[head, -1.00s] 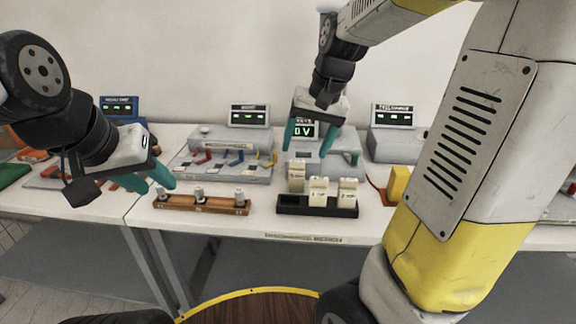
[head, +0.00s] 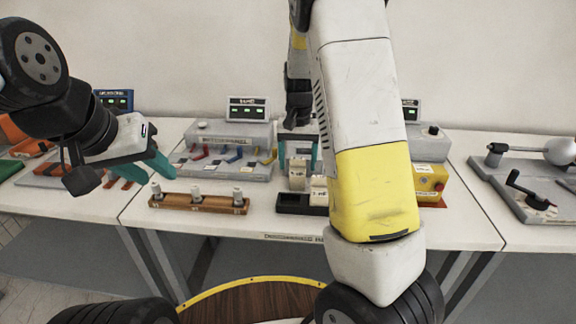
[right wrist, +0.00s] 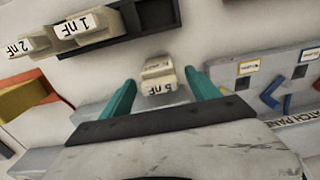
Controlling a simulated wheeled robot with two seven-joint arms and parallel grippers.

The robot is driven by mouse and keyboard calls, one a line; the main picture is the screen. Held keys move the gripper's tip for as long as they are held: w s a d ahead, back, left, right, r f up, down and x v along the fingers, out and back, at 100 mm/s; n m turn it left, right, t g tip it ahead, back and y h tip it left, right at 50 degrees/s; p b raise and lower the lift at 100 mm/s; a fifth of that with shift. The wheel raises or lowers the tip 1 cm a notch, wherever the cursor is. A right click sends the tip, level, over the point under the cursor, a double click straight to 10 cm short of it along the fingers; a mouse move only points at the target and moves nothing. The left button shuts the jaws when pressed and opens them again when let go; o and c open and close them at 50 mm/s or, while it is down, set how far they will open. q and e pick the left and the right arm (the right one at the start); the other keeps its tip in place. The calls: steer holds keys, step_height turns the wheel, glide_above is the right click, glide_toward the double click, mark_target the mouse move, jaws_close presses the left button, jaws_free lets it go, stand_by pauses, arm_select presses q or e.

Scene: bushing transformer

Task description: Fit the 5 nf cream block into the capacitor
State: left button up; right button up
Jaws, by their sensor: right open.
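The cream 5 nF block (right wrist: 158,78) is between the two teal fingers of my right gripper (right wrist: 160,92) in the right wrist view, with gaps on both sides. In the head view this block (head: 297,175) appears just behind the left part of the black rack (head: 293,203). My right gripper (head: 297,155) is open above and behind it, partly hidden by my arm. The 1 nF block (right wrist: 85,24) and 2 nF block (right wrist: 32,42) are at the rack's other end. My left gripper (head: 148,168) appears open and empty at the left. I cannot tell which part is the capacitor.
A wooden rack with grey-topped pieces (head: 198,201) stands left of the black rack. The patch panel (head: 221,165) with coloured levers is behind it. A yellow box (head: 430,180) stands right of my arm. Bare table lies in front of the racks.

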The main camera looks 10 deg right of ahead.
step_height(320, 180, down, 2)
steer(key=shift+c, duration=0.2)
steer(key=c, duration=1.5)
jaws_close()
steer(key=shift+r, duration=0.15)
